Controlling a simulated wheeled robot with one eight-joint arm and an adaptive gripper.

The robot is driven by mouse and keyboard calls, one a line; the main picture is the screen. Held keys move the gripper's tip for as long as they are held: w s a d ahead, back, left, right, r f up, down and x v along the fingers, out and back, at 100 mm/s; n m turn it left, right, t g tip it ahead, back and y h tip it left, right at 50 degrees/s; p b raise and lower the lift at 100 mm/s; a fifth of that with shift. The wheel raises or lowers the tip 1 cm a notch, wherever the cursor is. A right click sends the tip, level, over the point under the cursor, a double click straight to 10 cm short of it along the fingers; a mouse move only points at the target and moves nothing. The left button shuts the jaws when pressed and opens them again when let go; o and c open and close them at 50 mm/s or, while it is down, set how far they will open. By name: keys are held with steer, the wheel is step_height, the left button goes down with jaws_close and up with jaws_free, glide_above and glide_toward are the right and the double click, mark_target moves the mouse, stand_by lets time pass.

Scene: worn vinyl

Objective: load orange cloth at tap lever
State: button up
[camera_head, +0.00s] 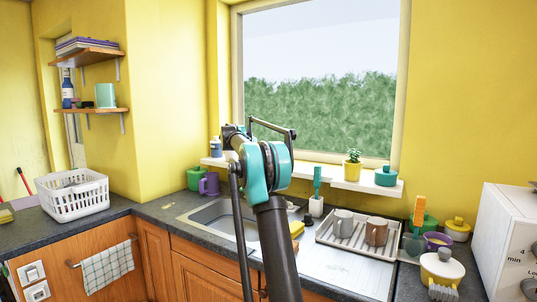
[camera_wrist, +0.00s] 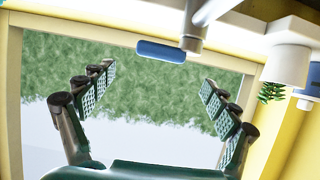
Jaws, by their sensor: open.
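My gripper (camera_wrist: 158,77) is open in the wrist view, its two dark, padded fingers spread wide with nothing between them. It faces the window, and the picture is upside down. A grey pipe-like part (camera_wrist: 195,28) with a blue rounded bar (camera_wrist: 161,51) beside it shows beyond the fingers; it may be the tap and its lever, but I cannot be sure. In the head view my arm covers the tap area behind the sink (camera_head: 215,212), and the fingers are hidden. I cannot make out an orange cloth in either view.
A drying rack (camera_head: 352,252) with two mugs stands right of the sink. A potted plant (camera_head: 353,168) and a teal pot (camera_head: 386,177) stand on the white sill (camera_head: 340,184). A white basket (camera_head: 72,196) is at left. A green-and-white checked towel (camera_head: 107,268) hangs below the counter.

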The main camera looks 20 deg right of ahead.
steer(key=x, duration=0.8)
steer(key=shift+a, duration=0.1)
steer(key=c, duration=1.7)
steer(key=shift+d+n+t+y, duration=0.35)
steer(key=shift+n+t+y, duration=0.15)
steer(key=shift+n+y, duration=0.2)
steer(key=shift+w+n+t+y, duration=0.4)
steer(key=shift+n+t+y, duration=0.3)
steer(key=shift+n+y, duration=0.15)
steer(key=o, duration=1.7)
steer(key=shift+s, duration=0.1)
